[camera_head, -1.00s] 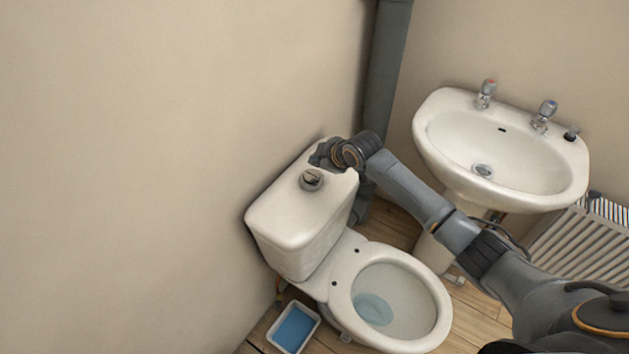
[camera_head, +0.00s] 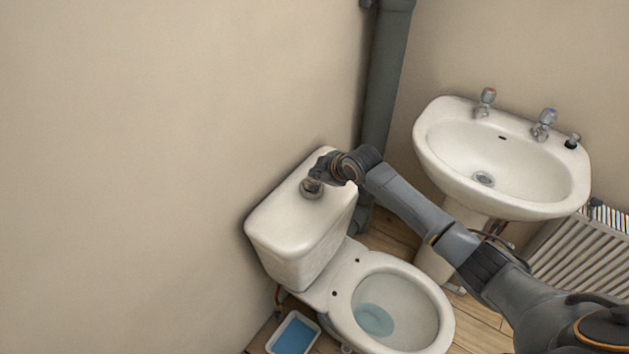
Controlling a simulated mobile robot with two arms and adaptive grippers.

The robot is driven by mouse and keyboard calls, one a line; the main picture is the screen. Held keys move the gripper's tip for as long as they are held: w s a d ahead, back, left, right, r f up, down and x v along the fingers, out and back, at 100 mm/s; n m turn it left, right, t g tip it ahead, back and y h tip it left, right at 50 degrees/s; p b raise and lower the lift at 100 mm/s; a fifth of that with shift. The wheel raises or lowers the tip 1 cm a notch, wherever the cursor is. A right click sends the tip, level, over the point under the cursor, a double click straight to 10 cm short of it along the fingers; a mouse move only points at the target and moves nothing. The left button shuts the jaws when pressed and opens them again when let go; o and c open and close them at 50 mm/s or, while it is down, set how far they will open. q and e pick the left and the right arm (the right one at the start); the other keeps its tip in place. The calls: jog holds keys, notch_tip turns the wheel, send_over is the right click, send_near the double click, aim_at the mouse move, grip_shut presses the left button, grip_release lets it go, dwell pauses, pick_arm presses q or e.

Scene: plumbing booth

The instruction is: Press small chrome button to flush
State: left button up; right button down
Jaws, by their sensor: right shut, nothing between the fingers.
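The chrome flush button (camera_head: 311,191) sits in the top of the white toilet cistern (camera_head: 290,225). My right gripper (camera_head: 318,176) is shut and empty, with its fingertips over the far edge of the button and hiding part of it. I cannot tell whether the fingertips touch the button or hover just above it. The toilet bowl (camera_head: 437,298) stands in front of the cistern, open, with bluish water in it. My left gripper is not in view.
A white washbasin (camera_head: 455,165) with two taps is at the right, beyond my right arm. A grey pipe (camera_head: 386,85) runs up the corner behind the cistern. A radiator (camera_head: 585,255) is at the far right. A tray of blue liquid (camera_head: 293,334) lies on the floor.

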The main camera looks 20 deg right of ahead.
aim_at(316, 183)
jog(key=shift+f, duration=0.1)
dwell(0.6)
jog(key=shift+f, duration=0.35)
jog(key=shift+f+b, duration=0.35)
jog(key=shift+f, duration=0.2)
dwell(0.6)
jog(key=shift+r+p, duration=1)
notch_tip(316, 183, up, 5)
jog(key=p, duration=0.4)
jog(key=shift+r+p, duration=0.1)
jog(key=shift+p, duration=0.3)
